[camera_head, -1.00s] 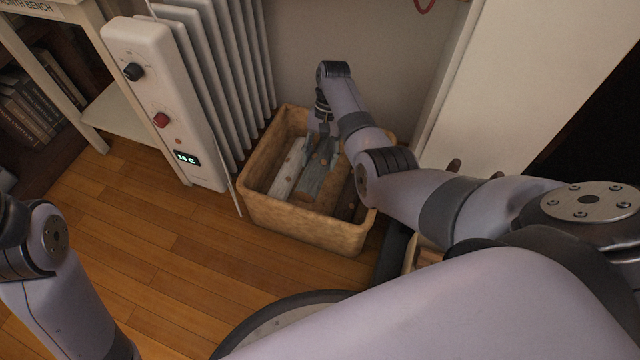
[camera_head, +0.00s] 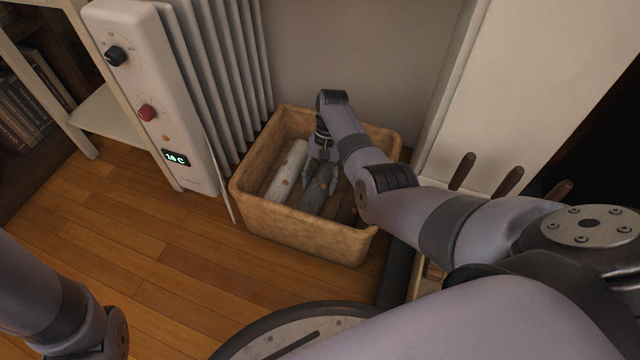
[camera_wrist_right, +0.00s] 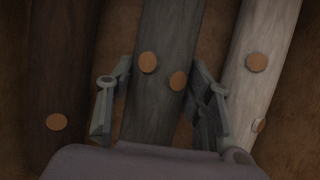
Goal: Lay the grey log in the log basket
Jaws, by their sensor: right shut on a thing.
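The log basket (camera_head: 297,233) is a tan, open-topped bin on the floor in the middle of the head view. The grey log (camera_head: 314,200) is inside it, between a pale log (camera_head: 287,172) and a dark brown log, partly hidden by my arm. My right gripper (camera_head: 320,177) reaches down into the basket and is shut on the grey log. In the right wrist view the fingers (camera_wrist_right: 162,105) sit on both sides of the grey log (camera_wrist_right: 165,60), with the pale log (camera_wrist_right: 262,60) right and the dark log (camera_wrist_right: 60,70) left. My left gripper is out of view.
A white radiator (camera_head: 150,80) with a dial and display stands close left of the basket. A wall is behind, and a white panel (camera_head: 510,90) with dark pegs is at the right. Wooden floor (camera_head: 130,235) is clear at left front.

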